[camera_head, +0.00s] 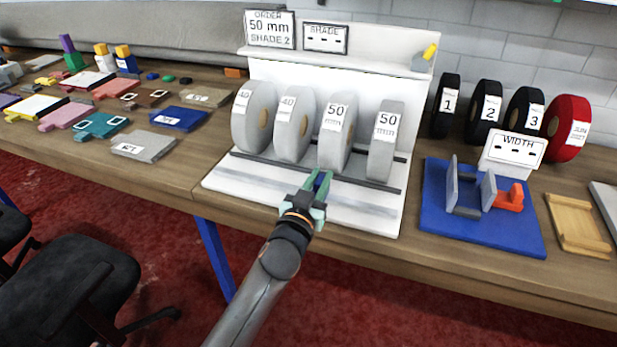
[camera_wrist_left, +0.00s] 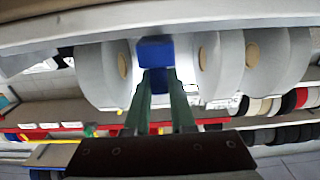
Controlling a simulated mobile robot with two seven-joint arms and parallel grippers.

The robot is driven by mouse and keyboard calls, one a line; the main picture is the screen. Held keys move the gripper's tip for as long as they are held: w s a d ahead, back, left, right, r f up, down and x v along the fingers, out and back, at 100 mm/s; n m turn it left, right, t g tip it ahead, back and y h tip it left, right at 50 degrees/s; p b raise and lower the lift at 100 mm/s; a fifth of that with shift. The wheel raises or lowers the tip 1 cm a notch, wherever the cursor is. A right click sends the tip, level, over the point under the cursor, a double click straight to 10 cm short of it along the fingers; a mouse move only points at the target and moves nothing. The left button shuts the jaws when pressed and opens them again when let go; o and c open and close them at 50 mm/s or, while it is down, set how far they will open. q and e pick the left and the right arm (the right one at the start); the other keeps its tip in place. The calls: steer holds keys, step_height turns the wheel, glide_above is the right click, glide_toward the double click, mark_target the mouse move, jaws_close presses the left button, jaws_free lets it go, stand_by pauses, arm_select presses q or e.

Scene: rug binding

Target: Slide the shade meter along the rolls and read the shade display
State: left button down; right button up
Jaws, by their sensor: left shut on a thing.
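Four light grey rolls stand in a row on the white rack (camera_head: 350,212). Two are labelled 40 (camera_head: 255,118) (camera_head: 294,125) and two are labelled 50 mm (camera_head: 338,130) (camera_head: 385,140). My left gripper (camera_head: 318,182) is shut on a blue block, apparently the shade meter, low in front of the rolls near the first 50 mm roll. The blue block (camera_wrist_left: 155,52) shows between the green fingers in the left wrist view, with rolls on both sides. The shade display (camera_head: 325,38) above shows only dashes. My right gripper is not in view.
An order sign (camera_head: 270,29) reads 50 mm, shade 2. A blue width gauge base (camera_head: 480,225) with a dashed width display (camera_head: 513,152) stands at right. Black numbered rolls and a red roll (camera_head: 567,128) stand behind it. Coloured samples and blocks cover the left table.

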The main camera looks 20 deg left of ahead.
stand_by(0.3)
arm_select(q)
steer(key=c, duration=0.8)
jaws_free()
steer(key=shift+o, duration=0.2)
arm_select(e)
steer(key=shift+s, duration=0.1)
